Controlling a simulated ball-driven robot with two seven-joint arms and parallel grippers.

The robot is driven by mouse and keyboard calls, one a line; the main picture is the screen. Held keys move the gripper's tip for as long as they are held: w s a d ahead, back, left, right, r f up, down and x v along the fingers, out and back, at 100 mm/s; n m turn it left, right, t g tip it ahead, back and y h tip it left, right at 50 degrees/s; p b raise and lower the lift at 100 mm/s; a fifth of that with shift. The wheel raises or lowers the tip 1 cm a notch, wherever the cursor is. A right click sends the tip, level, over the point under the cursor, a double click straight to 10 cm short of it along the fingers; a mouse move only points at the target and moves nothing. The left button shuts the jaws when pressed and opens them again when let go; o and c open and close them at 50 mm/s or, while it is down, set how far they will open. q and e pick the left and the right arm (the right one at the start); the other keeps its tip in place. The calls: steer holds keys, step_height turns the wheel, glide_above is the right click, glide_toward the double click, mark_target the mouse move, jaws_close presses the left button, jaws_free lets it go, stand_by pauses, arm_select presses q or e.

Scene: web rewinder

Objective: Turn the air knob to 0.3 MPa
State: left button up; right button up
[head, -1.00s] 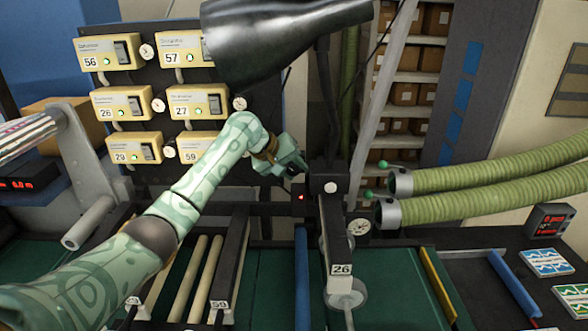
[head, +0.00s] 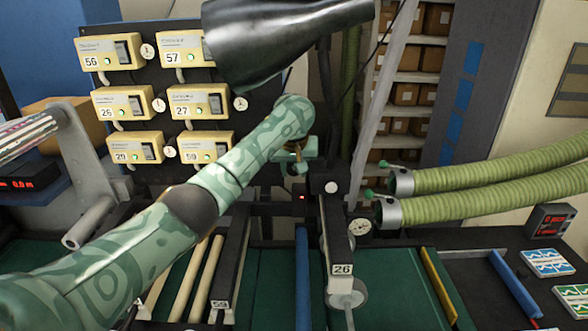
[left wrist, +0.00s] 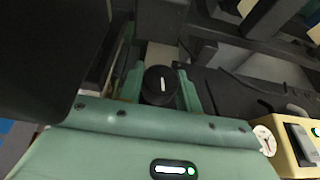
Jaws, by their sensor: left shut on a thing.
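The air knob (left wrist: 160,86) is a round black knob with a white line mark in the left wrist view. The mark points nearly straight up in that picture. My left gripper (left wrist: 161,92) is shut on the knob, with one green finger on each side. In the head view my left gripper (head: 299,163) is in front of the dark board, left of the black machine post, and its arm hides the knob. A round white gauge (head: 360,227) sits low beside the post; its reading is too small to tell. My right gripper is not in view.
Yellow numbered control boxes (head: 112,55) and small dials cover the board (head: 145,75) at left. A large dark funnel-shaped thing (head: 285,38) hangs above my left arm. Two green hoses (head: 490,180) run at right. Rollers and green belts lie below.

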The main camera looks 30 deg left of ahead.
arm_select(q)
steer(key=shift+f, duration=0.15)
steer(key=o, duration=1)
steer(key=shift+s+d, duration=0.1)
steer(key=shift+s, duration=0.05)
steer(key=shift+r, duration=0.2)
steer(key=v, duration=1.2)
steer(key=shift+f, duration=0.1)
